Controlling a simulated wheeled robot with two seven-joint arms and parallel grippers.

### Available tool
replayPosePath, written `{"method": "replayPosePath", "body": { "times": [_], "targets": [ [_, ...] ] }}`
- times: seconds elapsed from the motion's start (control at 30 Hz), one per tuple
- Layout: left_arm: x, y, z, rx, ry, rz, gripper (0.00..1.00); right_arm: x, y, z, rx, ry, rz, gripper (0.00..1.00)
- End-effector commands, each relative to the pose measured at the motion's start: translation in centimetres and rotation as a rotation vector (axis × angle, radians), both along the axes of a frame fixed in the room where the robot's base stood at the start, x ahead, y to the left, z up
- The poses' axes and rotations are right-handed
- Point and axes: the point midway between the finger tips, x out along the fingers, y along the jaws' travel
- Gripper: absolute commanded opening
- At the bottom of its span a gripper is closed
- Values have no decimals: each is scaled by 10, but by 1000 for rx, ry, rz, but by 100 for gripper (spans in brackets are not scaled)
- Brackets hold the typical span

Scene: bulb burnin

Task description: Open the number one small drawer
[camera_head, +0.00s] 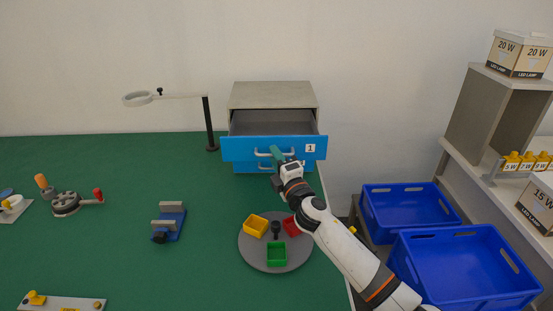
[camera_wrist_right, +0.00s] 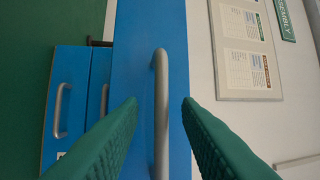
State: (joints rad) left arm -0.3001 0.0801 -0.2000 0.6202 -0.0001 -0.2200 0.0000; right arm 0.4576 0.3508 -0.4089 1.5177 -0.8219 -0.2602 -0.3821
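The small drawer with the white label 1 (camera_head: 310,148) is pulled out from the grey cabinet (camera_head: 272,95), and its grey inside shows from above. Its blue front also fills the middle of the right wrist view (camera_wrist_right: 140,35). My right gripper (camera_head: 275,153) is at this front. In the right wrist view, its green fingers (camera_wrist_right: 158,103) are spread apart on either side of the metal bar handle (camera_wrist_right: 160,75); gaps show on both sides. My left gripper is in neither view.
Closed blue drawers (camera_wrist_right: 72,75) sit below the open one. A round tray (camera_head: 252,252) with yellow, green and red bins stands in front of the cabinet. A magnifier lamp (camera_head: 208,120) stands left of it. Blue crates (camera_head: 465,265) are at right. The middle-left green tabletop has free room.

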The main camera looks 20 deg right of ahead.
Motion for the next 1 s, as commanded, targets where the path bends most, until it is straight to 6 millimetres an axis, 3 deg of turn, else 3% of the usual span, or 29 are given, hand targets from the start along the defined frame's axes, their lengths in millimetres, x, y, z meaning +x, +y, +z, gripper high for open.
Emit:
{"method": "replayPosePath", "body": {
  "times": [0.37,0.8,1.0],
  "targets": [
    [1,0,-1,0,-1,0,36,-9,-1,-2,0,0,1,30],
    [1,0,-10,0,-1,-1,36,-94,-11,-18,0,2,1,30],
    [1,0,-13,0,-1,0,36,-114,-14,-21,0,1,1,30]
  ]
}}
